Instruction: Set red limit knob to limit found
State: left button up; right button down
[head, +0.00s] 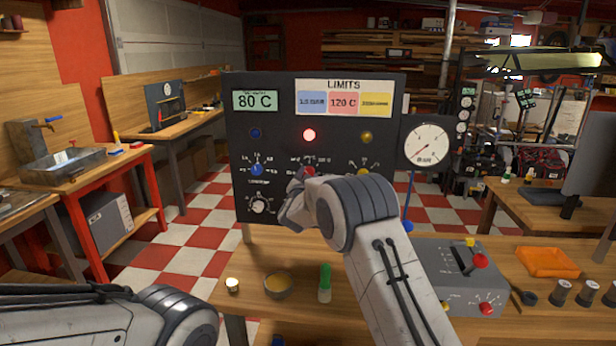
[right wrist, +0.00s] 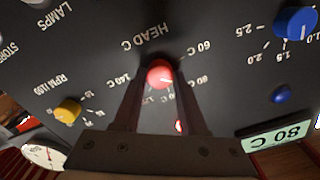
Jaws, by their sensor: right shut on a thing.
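The red limit knob (right wrist: 160,74) sits on the dark panel, under the label HEAD C, with scale marks 60, 80 and 140 around it. My right gripper (right wrist: 160,82) is shut on the red knob; in the head view the wrist and gripper (head: 303,190) cover most of it. The limits card (head: 343,98) at the panel's top shows a red field reading 120 C between a blue and a yellow field. The green display (head: 255,100) reads 80 C. The red lamp (head: 309,135) is lit. The knob's pointer is too small to read. My left gripper is out of view.
The blue knob (head: 257,169) is left of the red one and the yellow knob (head: 363,171) right of it. A round gauge (head: 427,144) stands at the panel's right. A grey control box (head: 455,272), a green-capped bottle (head: 325,284) and an orange tray (head: 548,262) are on the bench.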

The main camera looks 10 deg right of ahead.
jog(key=shift+c, duration=2.2)
grip_release()
jog(key=shift+s, duration=0.1)
jog(key=b+v, duration=0.3)
jog(key=v, duration=0.7)
jog(key=shift+s, duration=0.2)
jog(key=shift+a, duration=0.1)
